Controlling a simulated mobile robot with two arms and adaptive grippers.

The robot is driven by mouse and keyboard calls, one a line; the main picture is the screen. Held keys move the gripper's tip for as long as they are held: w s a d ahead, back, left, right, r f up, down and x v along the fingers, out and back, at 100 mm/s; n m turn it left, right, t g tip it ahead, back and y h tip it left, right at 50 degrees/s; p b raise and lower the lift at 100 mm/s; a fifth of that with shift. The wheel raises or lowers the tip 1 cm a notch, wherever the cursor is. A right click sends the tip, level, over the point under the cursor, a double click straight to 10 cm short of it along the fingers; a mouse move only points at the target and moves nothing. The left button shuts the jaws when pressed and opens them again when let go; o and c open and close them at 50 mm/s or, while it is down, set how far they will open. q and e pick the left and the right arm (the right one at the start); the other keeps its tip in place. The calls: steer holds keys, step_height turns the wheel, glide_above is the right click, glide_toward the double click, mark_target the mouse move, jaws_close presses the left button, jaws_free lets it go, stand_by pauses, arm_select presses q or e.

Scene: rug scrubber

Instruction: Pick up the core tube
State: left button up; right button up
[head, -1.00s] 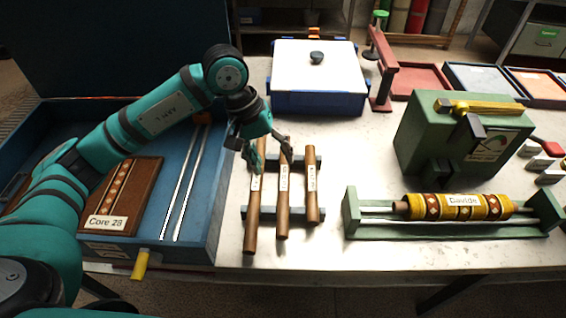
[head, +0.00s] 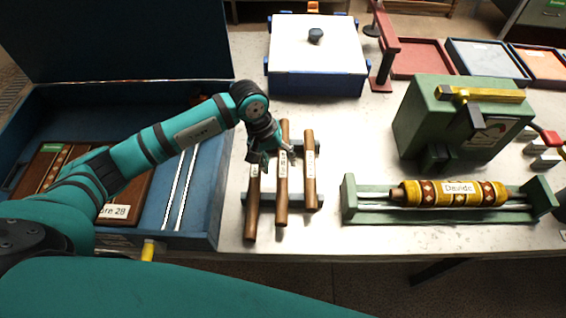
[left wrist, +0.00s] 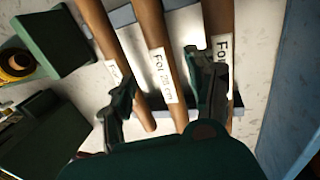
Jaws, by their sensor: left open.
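Three brown core tubes with white labels lie side by side across a low rack (head: 316,201) on the table: a left one (head: 251,210), a middle one (head: 282,200) and a right one (head: 309,184). My left gripper (head: 271,157) is open over the left and middle tubes, partly hiding them. In the left wrist view, the middle tube (left wrist: 161,60) runs between the two open fingers (left wrist: 162,95). Another tube (left wrist: 219,25) passes behind the right-hand finger, and a third (left wrist: 105,35) lies to the left. Contact cannot be told. My right gripper is not in view.
A green stand (head: 400,217) with a yellow patterned roll (head: 455,193) and a green machine (head: 425,115) are right. A white-lidded blue box (head: 318,60) stands behind.

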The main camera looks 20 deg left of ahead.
arm_select(q)
steer(key=p+x, duration=0.2)
steer(key=x, duration=0.2)
steer(key=shift+a+p, duration=0.2)
steer(key=shift+p, duration=0.15)
steer(key=shift+d+f, duration=0.1)
steer(key=shift+f, duration=0.6)
steer(key=c, duration=0.4)
jaws_close()
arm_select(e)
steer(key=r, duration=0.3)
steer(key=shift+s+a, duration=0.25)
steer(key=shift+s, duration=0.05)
